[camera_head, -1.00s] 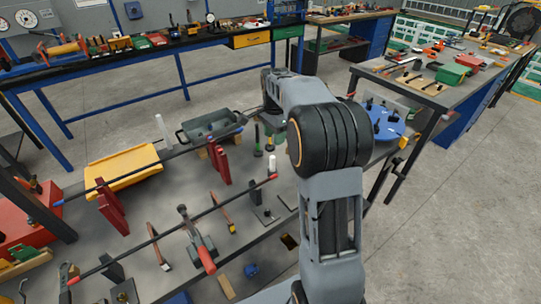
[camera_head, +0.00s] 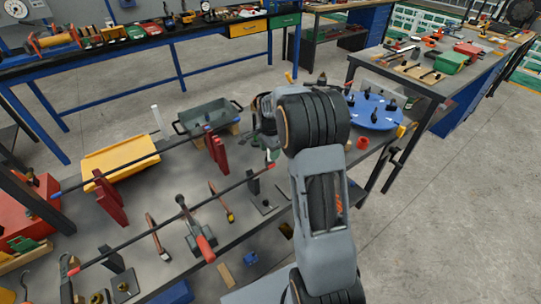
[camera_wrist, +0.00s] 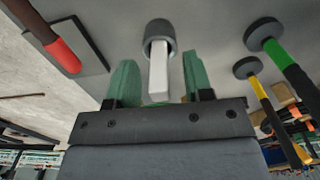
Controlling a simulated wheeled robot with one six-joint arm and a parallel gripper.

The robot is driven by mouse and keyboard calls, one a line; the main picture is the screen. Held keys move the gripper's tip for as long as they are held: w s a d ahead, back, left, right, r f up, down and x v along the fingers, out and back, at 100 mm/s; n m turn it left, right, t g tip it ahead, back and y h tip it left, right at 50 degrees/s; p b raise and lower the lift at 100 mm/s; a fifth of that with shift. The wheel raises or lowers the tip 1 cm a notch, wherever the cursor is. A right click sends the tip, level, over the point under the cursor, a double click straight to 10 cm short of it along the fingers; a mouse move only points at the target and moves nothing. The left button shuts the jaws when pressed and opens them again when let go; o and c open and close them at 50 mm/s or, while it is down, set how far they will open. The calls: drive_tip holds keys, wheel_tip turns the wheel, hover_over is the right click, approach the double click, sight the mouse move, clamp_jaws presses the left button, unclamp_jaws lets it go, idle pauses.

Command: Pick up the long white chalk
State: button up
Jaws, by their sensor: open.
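A white square-sided chalk (camera_wrist: 159,78) stands in a dark round holder (camera_wrist: 160,35) in the wrist view. My gripper (camera_wrist: 158,66) is open, with one green finger on each side of this chalk and visible gaps between. In the head view my gripper (camera_head: 264,143) is low over the bench beyond my forearm, partly hidden by it; the chalk there is mostly hidden. Another upright white stick (camera_head: 157,119) stands farther left, beside the yellow tray, and looks tall.
A green-banded tool (camera_wrist: 274,46) and a yellow-handled tool (camera_wrist: 262,92) stand close on the right in the wrist view. A red-tipped bar (camera_wrist: 62,55) is on the left. The yellow tray (camera_head: 120,160), grey bin (camera_head: 208,120) and blue turntable (camera_head: 374,110) are nearby.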

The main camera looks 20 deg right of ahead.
drive_tip(key=shift+f, duration=0.35)
clamp_jaws()
